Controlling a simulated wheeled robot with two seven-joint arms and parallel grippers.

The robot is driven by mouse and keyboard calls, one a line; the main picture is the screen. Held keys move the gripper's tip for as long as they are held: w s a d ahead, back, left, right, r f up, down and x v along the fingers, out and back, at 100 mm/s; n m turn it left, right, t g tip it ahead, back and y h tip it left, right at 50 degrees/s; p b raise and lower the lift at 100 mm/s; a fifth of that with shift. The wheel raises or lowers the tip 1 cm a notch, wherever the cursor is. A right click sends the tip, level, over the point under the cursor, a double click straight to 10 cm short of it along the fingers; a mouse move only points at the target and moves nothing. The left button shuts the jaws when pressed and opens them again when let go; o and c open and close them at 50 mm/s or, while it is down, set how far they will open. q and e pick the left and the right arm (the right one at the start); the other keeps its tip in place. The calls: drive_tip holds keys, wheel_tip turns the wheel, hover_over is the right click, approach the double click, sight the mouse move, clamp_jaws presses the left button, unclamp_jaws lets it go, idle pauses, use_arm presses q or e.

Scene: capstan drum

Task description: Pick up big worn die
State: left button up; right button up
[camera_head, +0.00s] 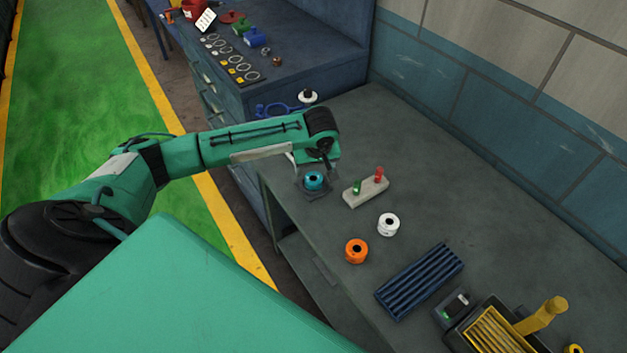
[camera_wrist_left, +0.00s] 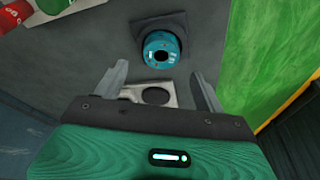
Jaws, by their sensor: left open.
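No label in view marks which piece is the big worn die. Ring-shaped pieces with dark centre holes stand on the grey bench: a teal one (camera_head: 314,180) on a dark square base, a white one (camera_head: 388,224) and an orange one (camera_head: 356,251). My left gripper (camera_head: 320,160) is over the bench's far-left corner, close to the teal ring. In the left wrist view, its two fingers (camera_wrist_left: 160,85) are apart. A pale plate with a dark hole (camera_wrist_left: 155,94) shows between them, and the teal ring (camera_wrist_left: 161,51) lies beyond the fingertips. My right gripper is not in view.
A pale block (camera_head: 366,191) with green and red pegs stands right of the gripper. A blue ribbed rack (camera_head: 419,281) and a yellow-handled tray (camera_head: 490,332) are nearer. A blue cabinet (camera_head: 290,70) with small parts adjoins the bench. The bench's right-rear area is clear.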

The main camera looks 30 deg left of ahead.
sight(314, 176)
use_arm(q)
drive_tip(key=shift+f, duration=0.35)
drive_tip(key=p+x, duration=0.2)
drive_tip(key=x, duration=0.1)
drive_tip(key=shift+s+f, duration=0.1)
drive_tip(key=shift+f, duration=0.25)
drive_tip(key=shift+a+f, duration=0.1)
drive_tip(key=shift+f, duration=0.3)
drive_tip(key=shift+c, duration=0.2)
drive_tip(key=c, duration=1.5)
drive_tip(key=shift+o, duration=0.2)
